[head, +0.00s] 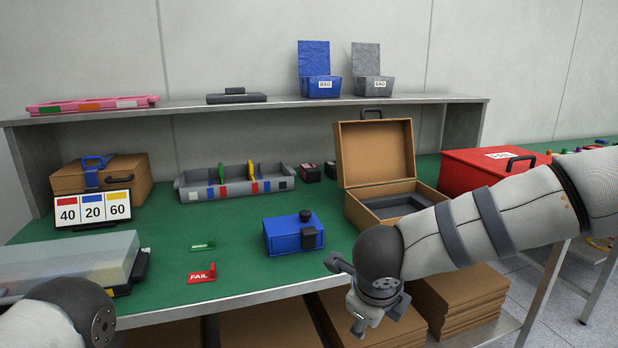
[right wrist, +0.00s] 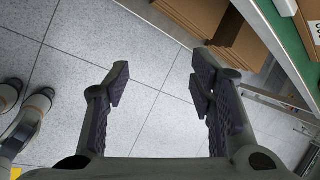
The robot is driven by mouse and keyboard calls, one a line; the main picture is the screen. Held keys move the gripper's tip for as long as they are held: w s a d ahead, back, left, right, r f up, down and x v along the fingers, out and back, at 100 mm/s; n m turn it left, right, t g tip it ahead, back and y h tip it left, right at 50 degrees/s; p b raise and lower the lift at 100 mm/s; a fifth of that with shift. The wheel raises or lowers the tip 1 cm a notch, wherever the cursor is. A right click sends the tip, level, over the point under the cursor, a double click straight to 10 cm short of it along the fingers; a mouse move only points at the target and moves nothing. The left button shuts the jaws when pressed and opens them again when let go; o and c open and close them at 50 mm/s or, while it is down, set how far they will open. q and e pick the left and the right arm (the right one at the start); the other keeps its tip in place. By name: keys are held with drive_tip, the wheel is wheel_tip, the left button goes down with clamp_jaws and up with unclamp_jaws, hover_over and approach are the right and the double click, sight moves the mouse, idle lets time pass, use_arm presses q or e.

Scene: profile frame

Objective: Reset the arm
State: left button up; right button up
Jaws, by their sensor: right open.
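My right arm (head: 500,220) reaches in from the right of the head view and bends down at the table's front edge. My right gripper (head: 350,298) hangs in front of that edge, partly hidden behind its own wrist. In the right wrist view my right gripper (right wrist: 160,88) is open, with only floor tiles between its fingers. My left arm (head: 65,315) shows at the bottom left of the head view; its gripper is out of frame.
The green table (head: 250,270) holds a blue box (head: 290,238), an open brown case (head: 372,150), a red box (head: 480,172), a grey divided tray (head: 235,190) and a red FAIL sign (head: 202,277). Cardboard stacks (head: 460,300) lie below. A shelf (head: 250,104) spans the back.

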drive_tip(key=s+d+f+n+g, duration=0.1)
drive_tip(key=s+d+f+n, duration=0.1)
drive_tip(key=s+f+n, duration=0.55)
drive_tip(key=s+d+f+n, duration=0.3)
drive_tip(key=s+f+n, duration=0.2)
drive_tip(key=s+f, duration=0.45)
drive_tip(key=s+d+f+n+g, duration=0.1)
drive_tip(key=s+n, duration=0.3)
drive_tip(key=s, duration=0.4)
drive_tip(key=s+d+f+n+g+y, duration=0.1)
drive_tip(key=s+d+f+n+g, duration=0.1)
drive_tip(key=s, duration=0.7)
drive_tip(key=s+d+f+n+g, duration=0.2)
drive_tip(key=s+d+n+g, duration=0.1)
drive_tip(key=s+n, duration=0.4)
drive_tip(key=shift+s+d+g, duration=0.3)
drive_tip(key=shift+s+g, duration=0.3)
drive_tip(key=shift+s, duration=0.65)
